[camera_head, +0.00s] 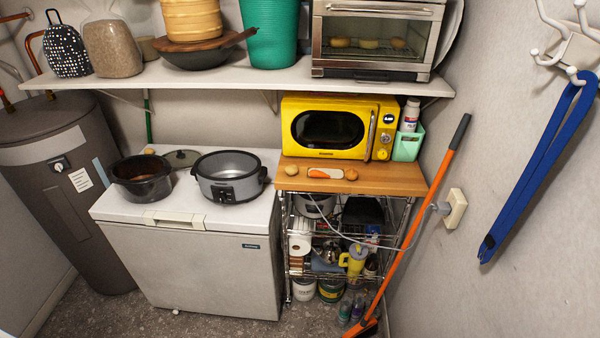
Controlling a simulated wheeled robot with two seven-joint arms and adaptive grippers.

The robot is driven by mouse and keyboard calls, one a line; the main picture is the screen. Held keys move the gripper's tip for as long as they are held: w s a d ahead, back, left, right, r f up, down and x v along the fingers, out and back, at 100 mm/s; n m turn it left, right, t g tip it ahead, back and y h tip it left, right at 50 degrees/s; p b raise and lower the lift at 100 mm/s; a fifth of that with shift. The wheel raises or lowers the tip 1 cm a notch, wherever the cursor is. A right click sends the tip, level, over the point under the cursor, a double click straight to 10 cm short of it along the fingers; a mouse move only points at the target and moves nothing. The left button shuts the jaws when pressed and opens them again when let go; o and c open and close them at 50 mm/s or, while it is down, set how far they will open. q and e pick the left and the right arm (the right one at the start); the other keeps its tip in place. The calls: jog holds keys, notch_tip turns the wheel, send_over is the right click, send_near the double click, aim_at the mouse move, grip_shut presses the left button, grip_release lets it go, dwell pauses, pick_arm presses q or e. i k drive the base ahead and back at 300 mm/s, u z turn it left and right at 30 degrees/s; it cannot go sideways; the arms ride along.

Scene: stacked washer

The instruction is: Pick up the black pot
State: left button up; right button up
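A black pot (142,180) stands upright on the left part of the white chest freezer's top (182,211). It is round and open, and something brown seems to show at its rim. A grey slow cooker base (229,178) with a black front panel stands to its right. A dark lid (182,158) with a knob lies behind and between them. Neither of my grippers shows in the head view, so I cannot see their state.
A grey water heater (62,180) stands left of the freezer. A shelf (240,75) with pots and a toaster oven (372,40) runs above. A yellow microwave (338,127) sits on a wooden-topped cart (352,177) at right. An orange-handled broom (420,215) leans beside it.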

aim_at(143, 180)
jog(key=u, duration=1.25)
